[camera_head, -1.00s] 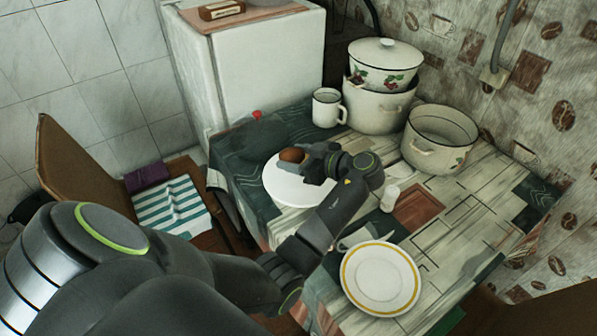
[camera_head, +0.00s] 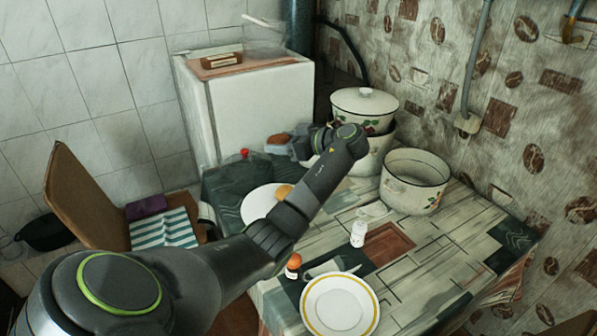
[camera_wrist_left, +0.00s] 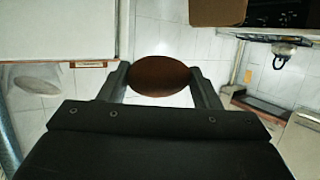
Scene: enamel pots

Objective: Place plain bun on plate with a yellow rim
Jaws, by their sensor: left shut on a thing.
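My left gripper (camera_head: 281,143) is shut on a brown bun (camera_head: 278,139) and holds it in the air above the far side of the table. In the left wrist view the bun (camera_wrist_left: 161,75) sits between the two fingers. A lighter bun (camera_head: 284,191) is on the white plate (camera_head: 257,206), partly hidden by my left arm. I cannot tell which bun is the plain one. The plate with a yellow rim (camera_head: 340,331) is empty at the near edge of the table. My right gripper is not in view.
A white shaker (camera_head: 358,235) and an orange-topped shaker (camera_head: 293,267) stand between the plates. An open enamel pot (camera_head: 413,187) and a lidded pot (camera_head: 364,107) stand at the back right. A fridge (camera_head: 250,110) is behind.

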